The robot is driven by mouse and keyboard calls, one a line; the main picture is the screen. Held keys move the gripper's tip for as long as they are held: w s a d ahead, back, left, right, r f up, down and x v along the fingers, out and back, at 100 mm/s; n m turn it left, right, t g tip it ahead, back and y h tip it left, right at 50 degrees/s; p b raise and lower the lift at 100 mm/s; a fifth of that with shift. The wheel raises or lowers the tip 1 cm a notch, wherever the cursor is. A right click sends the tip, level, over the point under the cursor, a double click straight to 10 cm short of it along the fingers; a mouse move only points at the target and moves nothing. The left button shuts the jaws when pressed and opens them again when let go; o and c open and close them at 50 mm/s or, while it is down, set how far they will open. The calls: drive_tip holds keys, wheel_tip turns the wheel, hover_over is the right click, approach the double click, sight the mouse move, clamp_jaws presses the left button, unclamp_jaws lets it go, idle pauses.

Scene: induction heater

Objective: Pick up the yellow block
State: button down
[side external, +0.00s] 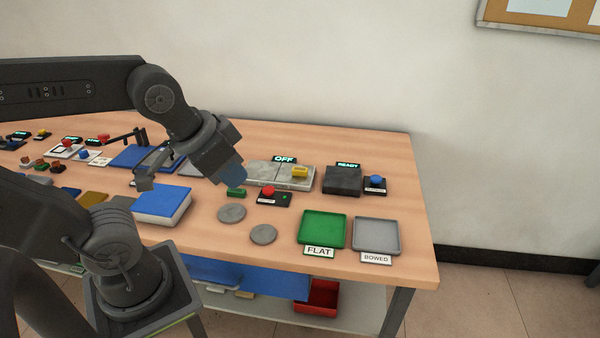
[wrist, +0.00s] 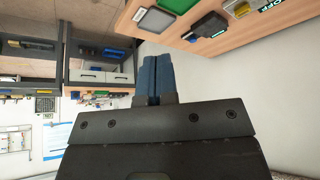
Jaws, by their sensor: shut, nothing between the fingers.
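The yellow block (side external: 300,171) rests on the right part of a flat grey plate device with a lit "OFF" sign (side external: 284,159), at the back of the table. In the wrist view a small yellow patch (wrist: 241,9) shows at the upper right edge, likely the same block. My gripper (side external: 234,178) is above the table, left of the yellow block and apart from it. Its blue fingers (wrist: 155,75) are pressed together with nothing between them.
A green block (side external: 236,192) lies below my gripper, beside a red-button box (side external: 273,196). A dark box marked "READY" (side external: 342,180) and a blue button (side external: 375,182) stand to the right. Green (side external: 322,229) and grey (side external: 376,236) trays and two grey discs (side external: 232,213) lie in front.

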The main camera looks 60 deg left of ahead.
drive_tip(key=c, duration=0.8)
unclamp_jaws()
drive_tip(key=shift+c, duration=0.2)
